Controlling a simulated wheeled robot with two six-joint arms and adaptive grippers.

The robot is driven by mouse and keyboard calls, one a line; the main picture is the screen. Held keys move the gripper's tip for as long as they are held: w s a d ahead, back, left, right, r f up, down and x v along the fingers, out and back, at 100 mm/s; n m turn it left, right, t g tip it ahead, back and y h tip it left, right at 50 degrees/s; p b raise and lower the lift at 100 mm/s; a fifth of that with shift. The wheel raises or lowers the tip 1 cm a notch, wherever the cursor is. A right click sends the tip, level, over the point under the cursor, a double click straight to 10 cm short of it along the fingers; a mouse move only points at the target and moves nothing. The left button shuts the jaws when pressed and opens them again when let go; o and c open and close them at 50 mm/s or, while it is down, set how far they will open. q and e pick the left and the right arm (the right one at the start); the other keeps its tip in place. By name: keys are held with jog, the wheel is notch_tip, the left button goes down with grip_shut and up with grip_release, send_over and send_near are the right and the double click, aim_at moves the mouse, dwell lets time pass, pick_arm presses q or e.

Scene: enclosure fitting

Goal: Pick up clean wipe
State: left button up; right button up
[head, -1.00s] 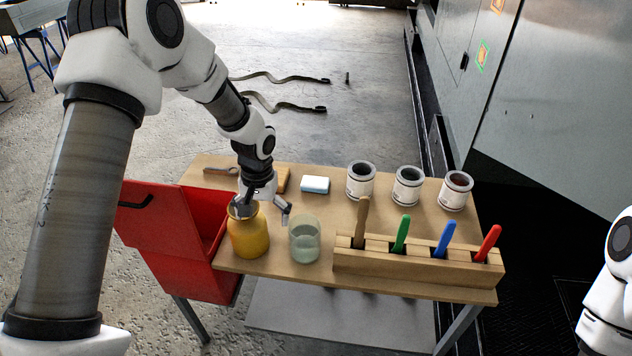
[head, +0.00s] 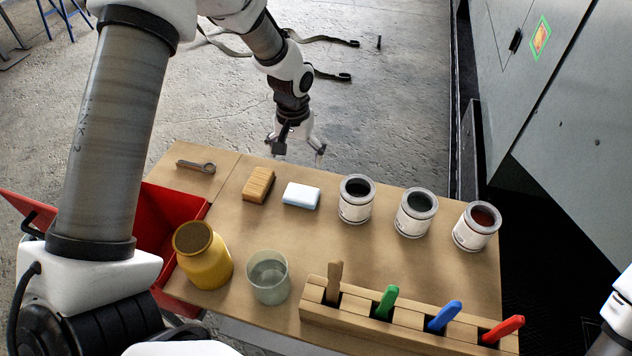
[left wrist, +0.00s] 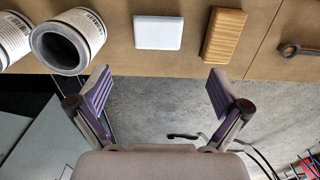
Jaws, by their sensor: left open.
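The clean wipe appears to be the white folded block (head: 301,195) on the table, between a wooden block and the first can. It also shows in the left wrist view (left wrist: 158,32), ahead of the fingers and a little left of their middle. My left gripper (head: 298,150) hangs beyond the table's far edge, behind the wipe and apart from it. In the left wrist view its two fingers (left wrist: 160,92) are spread with nothing between them. My right gripper does not show; only a part of my right arm shows at the right edge.
A wooden block (head: 258,185) lies left of the wipe, and a wrench (head: 196,167) farther left. Several cans (head: 356,204) stand to its right. A yellow jar (head: 203,262), a clear cup (head: 268,284) and a wooden rack (head: 405,335) with coloured handles stand nearer.

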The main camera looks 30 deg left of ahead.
pick_arm(q)
jog(key=b, duration=0.6)
send_over(300, 195)
notch_tip(300, 195, down, 7)
jog(key=shift+f, duration=0.1)
notch_tip(300, 195, down, 8)
jog(key=shift+w+r, duration=0.1)
jog(key=shift+r, duration=0.05)
jog(key=c, duration=0.5)
